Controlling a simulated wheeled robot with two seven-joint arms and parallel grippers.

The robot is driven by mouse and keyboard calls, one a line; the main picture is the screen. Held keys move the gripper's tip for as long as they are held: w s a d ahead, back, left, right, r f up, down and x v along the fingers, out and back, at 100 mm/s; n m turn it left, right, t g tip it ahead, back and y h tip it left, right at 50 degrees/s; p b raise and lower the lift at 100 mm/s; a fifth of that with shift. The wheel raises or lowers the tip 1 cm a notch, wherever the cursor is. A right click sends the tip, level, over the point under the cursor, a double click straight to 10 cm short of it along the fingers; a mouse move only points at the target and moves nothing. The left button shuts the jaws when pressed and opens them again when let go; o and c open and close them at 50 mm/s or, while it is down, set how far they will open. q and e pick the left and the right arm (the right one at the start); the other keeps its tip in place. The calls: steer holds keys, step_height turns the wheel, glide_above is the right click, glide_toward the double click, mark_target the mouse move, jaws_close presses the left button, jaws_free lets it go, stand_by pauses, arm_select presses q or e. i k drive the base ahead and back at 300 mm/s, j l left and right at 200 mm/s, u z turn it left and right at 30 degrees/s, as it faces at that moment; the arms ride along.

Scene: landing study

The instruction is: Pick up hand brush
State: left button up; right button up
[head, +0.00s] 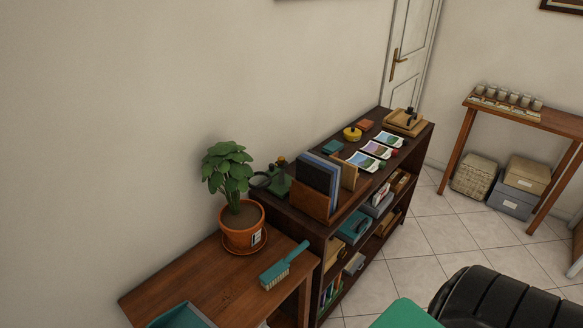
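The hand brush (282,268) has a teal handle and back with pale bristles. It lies on the brown wooden side table (222,287), near the table's right edge, with its handle pointing to the upper right. It is in front of the potted plant and apart from it. Neither of my grippers is in the head view, so nothing shows at the brush.
A potted plant (241,226) stands on a saucer behind the brush. A teal container (180,318) is cut off at the bottom edge. A dark, crowded bookshelf (305,231) adjoins the table. A black padded object (495,300) fills the lower right.

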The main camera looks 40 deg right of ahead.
mark_target(275, 274)
steer(key=z, duration=1.15)
